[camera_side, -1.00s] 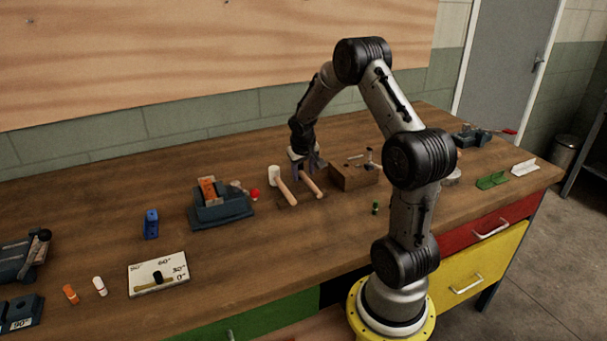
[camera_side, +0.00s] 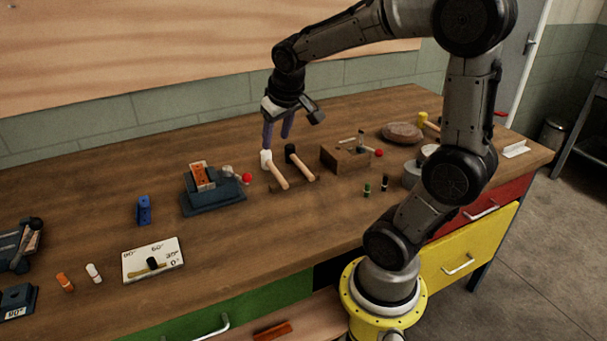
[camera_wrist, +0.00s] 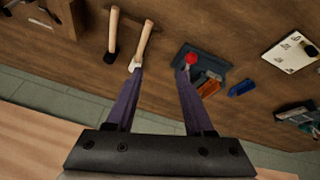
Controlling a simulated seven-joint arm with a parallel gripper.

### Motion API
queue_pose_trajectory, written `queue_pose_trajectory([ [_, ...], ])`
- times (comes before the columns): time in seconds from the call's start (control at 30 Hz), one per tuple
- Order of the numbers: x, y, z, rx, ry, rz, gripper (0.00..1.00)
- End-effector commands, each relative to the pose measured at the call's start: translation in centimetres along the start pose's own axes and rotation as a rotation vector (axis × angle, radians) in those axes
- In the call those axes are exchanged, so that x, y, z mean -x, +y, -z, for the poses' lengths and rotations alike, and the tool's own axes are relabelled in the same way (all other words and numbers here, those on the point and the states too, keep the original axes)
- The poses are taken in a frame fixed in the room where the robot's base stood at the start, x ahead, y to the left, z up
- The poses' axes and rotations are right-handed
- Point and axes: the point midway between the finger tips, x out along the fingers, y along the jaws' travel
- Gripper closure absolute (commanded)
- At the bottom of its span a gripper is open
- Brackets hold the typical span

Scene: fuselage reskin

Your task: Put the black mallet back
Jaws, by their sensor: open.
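The black mallet (camera_side: 290,152) lies with its wooden handle toward the bench front, on a low dark wooden rest (camera_side: 295,184). The white mallet (camera_side: 266,159) lies beside it on the left, roughly parallel. My gripper (camera_side: 277,141) is above and behind the two heads, open and empty, with its purple fingers pointing down. In the wrist view, the black mallet head (camera_wrist: 111,57) is left of my gripper (camera_wrist: 160,72); the white mallet head (camera_wrist: 134,66) is close to the left fingertip in the picture.
A blue-grey fixture (camera_side: 214,198) with an orange part and a red-ended tool stands to the left. A wooden block (camera_side: 345,157) holding tools stands to the right. An angle board (camera_side: 152,260) lies at the front left. Bare bench lies between the fixture and the mallets.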

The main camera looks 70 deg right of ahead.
Motion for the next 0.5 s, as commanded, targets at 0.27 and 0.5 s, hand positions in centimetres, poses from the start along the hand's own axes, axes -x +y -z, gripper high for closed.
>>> queue_pose_trajectory([
  [0.27, 8.5, -7.6, -12.4, 0.308, 0.088, 0.259, 0.47],
  [0.5, 9.4, -8.4, -16.5, 0.399, 0.099, 0.338, 0.47],
])
